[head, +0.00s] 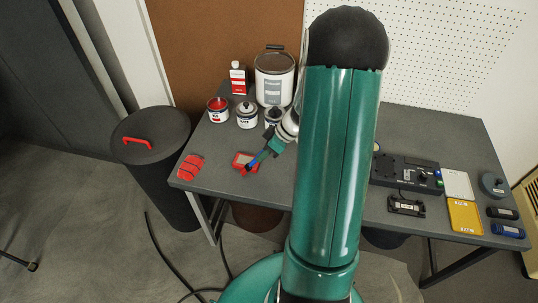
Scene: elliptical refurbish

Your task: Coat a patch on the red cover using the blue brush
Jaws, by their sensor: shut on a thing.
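My gripper (274,148) is at the left part of the grey table, partly hidden by my large green arm. It is shut on the blue brush (262,156), which slants down to the left. The brush's lower end is at or just above a small red block-like piece (242,159); I cannot tell whether they touch. Another red piece with dark lines (191,167) lies flat near the table's left edge. I cannot tell for sure which of the two is the red cover. No coated patch can be made out at this size.
Behind the brush stand an open red can (218,109), small paint cans (247,114), a large white pot (274,76) and a red-white bottle (238,77). A dark bin (152,150) stands left of the table (215,178). Devices and a yellow box (464,216) lie right.

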